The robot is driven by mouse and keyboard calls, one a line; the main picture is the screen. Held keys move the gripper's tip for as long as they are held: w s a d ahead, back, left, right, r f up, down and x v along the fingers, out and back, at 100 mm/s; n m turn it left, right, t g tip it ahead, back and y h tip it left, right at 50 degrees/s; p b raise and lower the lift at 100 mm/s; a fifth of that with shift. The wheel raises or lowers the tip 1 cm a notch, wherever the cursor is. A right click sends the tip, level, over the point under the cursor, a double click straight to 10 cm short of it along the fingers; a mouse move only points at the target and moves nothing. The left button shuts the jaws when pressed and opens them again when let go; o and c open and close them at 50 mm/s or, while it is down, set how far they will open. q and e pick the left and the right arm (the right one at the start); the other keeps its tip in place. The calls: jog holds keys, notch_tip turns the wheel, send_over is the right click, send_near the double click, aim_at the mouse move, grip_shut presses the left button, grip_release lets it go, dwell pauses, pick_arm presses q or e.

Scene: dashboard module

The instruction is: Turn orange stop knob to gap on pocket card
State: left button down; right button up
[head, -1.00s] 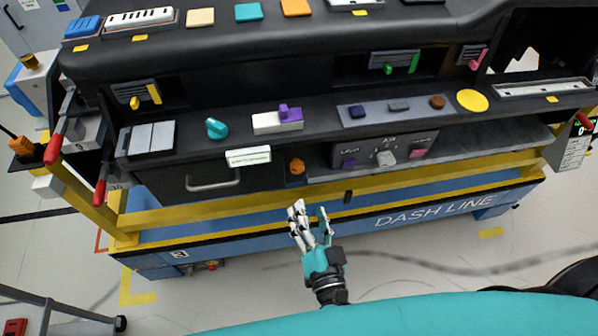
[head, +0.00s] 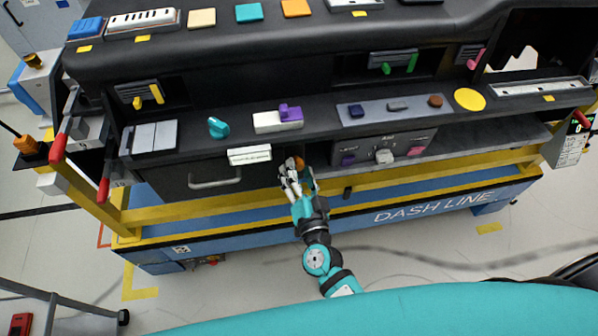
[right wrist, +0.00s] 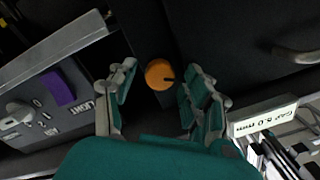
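The orange stop knob (right wrist: 158,75) is round with a dark pointer mark and sits on the dark panel. In the head view the knob (head: 299,162) shows just beyond my right gripper (head: 297,178). In the right wrist view my right gripper (right wrist: 160,97) is open, with its fingers on either side of the knob and apart from it. The pocket card (head: 249,155) is a white label above the drawer; in the right wrist view the card (right wrist: 264,117) reads what looks like "GAP 8.0 mm". My left gripper is not in view.
A drawer handle (head: 214,182) lies left of the knob. A panel with a grey dial (head: 384,157) and a purple button (head: 347,159) lies to its right. A yellow rail (head: 400,179) runs below. A teal knob (head: 218,128) is on the ledge above.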

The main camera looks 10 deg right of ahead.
grip_shut()
jog(key=shift+m+b, duration=1)
jog(key=shift+m, duration=3.3)
jog(key=shift+a, duration=0.1)
jog(key=shift+o, duration=0.8)
grip_release()
